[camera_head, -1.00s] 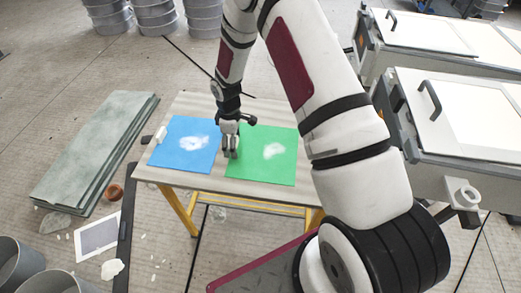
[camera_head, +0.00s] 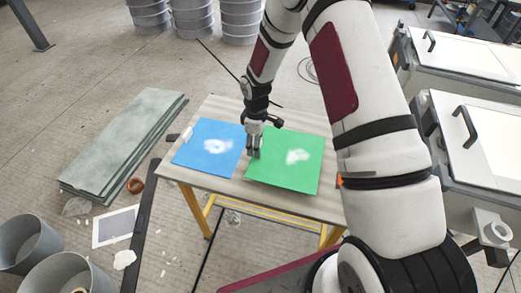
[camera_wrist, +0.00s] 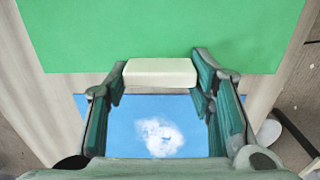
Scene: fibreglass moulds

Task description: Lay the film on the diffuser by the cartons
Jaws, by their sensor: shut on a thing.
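A green sheet (camera_head: 290,165) with a white cloudy patch lies at the table's right side. A blue sheet (camera_head: 208,147) with a similar patch lies left of it. My gripper (camera_head: 254,153) is at the green sheet's left edge. In the wrist view my gripper (camera_wrist: 160,78) is shut on a pale block (camera_wrist: 160,72). The block meets the green sheet's edge (camera_wrist: 160,35); I cannot tell whether they are joined. The blue sheet shows between the fingers (camera_wrist: 130,110). I cannot tell which sheet is the film. No diffuser or cartons are recognisable.
The table (camera_head: 222,110) has yellow legs. Another pale block (camera_head: 187,133) sits at the blue sheet's left edge. Grey-green slabs (camera_head: 125,140), a grey-framed panel (camera_head: 117,227) and grey buckets (camera_head: 25,245) are on the floor at left. White-lidded units (camera_head: 480,130) stand at right. Metal drums (camera_head: 195,18) stand behind.

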